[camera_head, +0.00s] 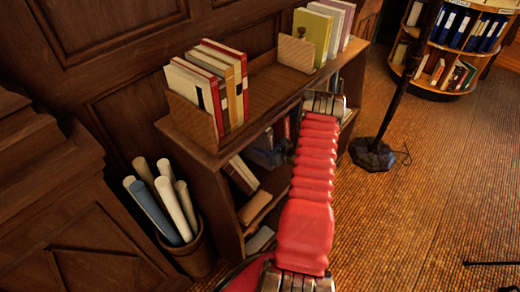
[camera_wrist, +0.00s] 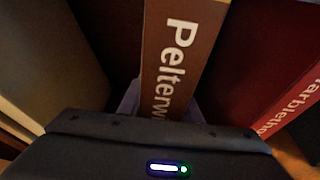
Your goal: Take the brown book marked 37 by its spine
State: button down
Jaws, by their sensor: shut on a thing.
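In the wrist view a brown book (camera_wrist: 182,35) stands with its spine towards me, with white letters reading "Pelterw", the rest cut off by the gripper body. No 37 shows on the visible part. My gripper (camera_wrist: 162,104) is shut on this spine, with a bluish finger edge on either side of it. A red book (camera_wrist: 265,60) with white lettering stands to the right, and a dark gap lies to the left. In the head view my red arm reaches to the open side of the low wooden bookcase (camera_head: 205,150); the held book cannot be made out there.
Several books (camera_head: 212,85) stand on the bookcase top between wooden ends, and more (camera_head: 325,30) stand farther back. A bin of rolled papers (camera_head: 165,200) is at the left. A lamp base (camera_head: 372,153) and a round shelf (camera_head: 450,50) stand right.

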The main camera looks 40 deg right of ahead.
aim_at(261, 138)
notch_tip(261, 138, up, 6)
jog(key=shift+w+r, duration=0.1)
jog(key=shift+r, duration=0.05)
jog(key=s+d, duration=0.1)
jog(key=s, duration=1.8)
jog(key=shift+s+d, duration=0.3)
jog(key=shift+s, duration=0.05)
